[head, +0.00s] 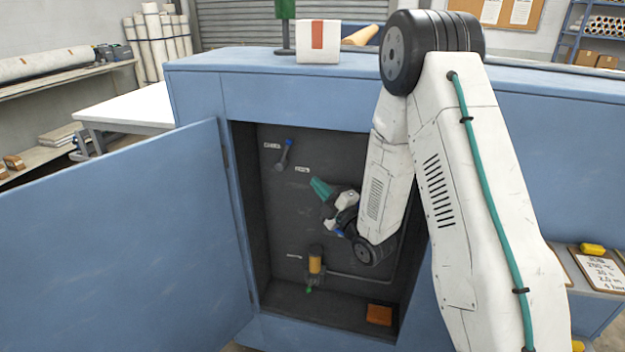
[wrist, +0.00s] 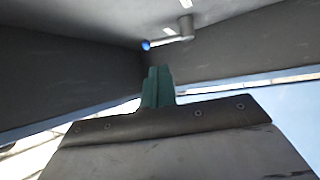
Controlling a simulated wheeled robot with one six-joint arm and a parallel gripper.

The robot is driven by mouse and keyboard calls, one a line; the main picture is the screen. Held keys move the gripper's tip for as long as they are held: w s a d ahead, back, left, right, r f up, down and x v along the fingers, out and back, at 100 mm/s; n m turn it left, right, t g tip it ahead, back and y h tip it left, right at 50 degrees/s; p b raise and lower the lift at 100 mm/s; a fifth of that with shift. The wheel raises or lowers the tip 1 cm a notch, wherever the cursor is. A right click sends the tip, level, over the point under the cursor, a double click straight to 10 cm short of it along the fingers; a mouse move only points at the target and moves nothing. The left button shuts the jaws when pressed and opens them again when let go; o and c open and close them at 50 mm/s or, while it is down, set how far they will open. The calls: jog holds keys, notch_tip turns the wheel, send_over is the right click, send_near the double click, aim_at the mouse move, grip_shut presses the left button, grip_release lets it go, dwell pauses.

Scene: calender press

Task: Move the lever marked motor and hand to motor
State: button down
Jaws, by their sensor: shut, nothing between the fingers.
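Inside the open blue cabinet (head: 190,95), a grey lever with a blue knob (head: 284,156) sits at the upper left of the back wall, beside a small white label (head: 271,146). It also shows in the wrist view as a grey lever with a blue knob (wrist: 168,40), beyond my fingertips. The label writing is too small to read, so I cannot tell which lever is marked motor and hand. My gripper (head: 319,187) has teal fingers, shut and empty, inside the cabinet to the lower right of that lever, apart from it. The fingers also show in the wrist view (wrist: 158,72).
A second label (head: 302,169) is near my fingers; what it marks may be hidden by my wrist. Lower down is a yellow-orange fitting with a green end (head: 315,266). An orange block (head: 379,315) lies on the cabinet floor. The open door (head: 120,240) stands at left.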

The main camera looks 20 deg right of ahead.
aim_at(285, 154)
jog(key=x, duration=1.2)
